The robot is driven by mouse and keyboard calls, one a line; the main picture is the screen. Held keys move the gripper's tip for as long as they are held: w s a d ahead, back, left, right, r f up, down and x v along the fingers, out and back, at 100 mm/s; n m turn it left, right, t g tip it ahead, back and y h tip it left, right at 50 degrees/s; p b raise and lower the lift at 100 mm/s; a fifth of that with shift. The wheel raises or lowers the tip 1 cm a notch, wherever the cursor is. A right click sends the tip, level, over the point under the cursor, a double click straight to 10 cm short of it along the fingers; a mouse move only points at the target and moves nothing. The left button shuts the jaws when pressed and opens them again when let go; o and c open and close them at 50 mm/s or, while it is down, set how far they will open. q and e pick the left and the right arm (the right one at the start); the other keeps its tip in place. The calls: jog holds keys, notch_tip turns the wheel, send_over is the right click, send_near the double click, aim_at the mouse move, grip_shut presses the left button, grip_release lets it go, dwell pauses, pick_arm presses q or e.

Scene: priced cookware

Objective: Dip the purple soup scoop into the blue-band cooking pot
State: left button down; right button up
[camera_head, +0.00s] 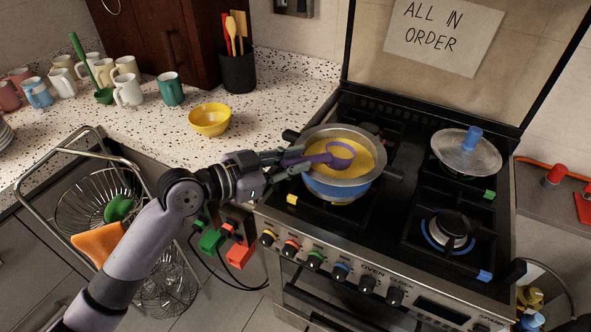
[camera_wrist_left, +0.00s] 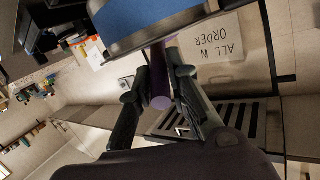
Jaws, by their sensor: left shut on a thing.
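The blue-band cooking pot (camera_head: 322,188) stands on the front-left burner, with yellow contents inside. Its blue side also fills the top of the left wrist view (camera_wrist_left: 165,28). My left gripper (camera_head: 286,161) is at the pot's left rim, shut on the handle of the purple soup scoop (camera_head: 318,158). The scoop reaches over the rim, with its round head inside the pot's opening, at the yellow contents. I cannot tell how deep the head sits. In the left wrist view the purple handle (camera_wrist_left: 159,88) lies between the fingers (camera_wrist_left: 157,76). My right gripper is not in view.
A lidded pan (camera_head: 480,158) sits at the back right of the stove, and a lit burner (camera_head: 449,230) is at the front right. A yellow bowl (camera_head: 210,121) and several mugs (camera_head: 127,90) stand on the speckled counter. A wire rack (camera_head: 45,205) is at the left.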

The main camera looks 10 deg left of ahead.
pick_arm(q)
jog(key=shift+s+a+f+t+h+b, duration=0.1)
jog(key=shift+f+t+h+b, duration=0.25)
jog(key=shift+b, duration=1.45)
jog(key=shift+s+a+f+t+h+b, duration=0.1)
jog(key=shift+t+h+b, duration=0.4)
jog(key=shift+b, duration=1.3)
notch_tip(320, 180, up, 4)
jog(key=p, duration=0.3)
jog(key=shift+r, duration=0.2)
jog(key=shift+r+p, duration=0.9)
jog(key=shift+p, duration=0.05)
jog(key=shift+f, duration=0.1)
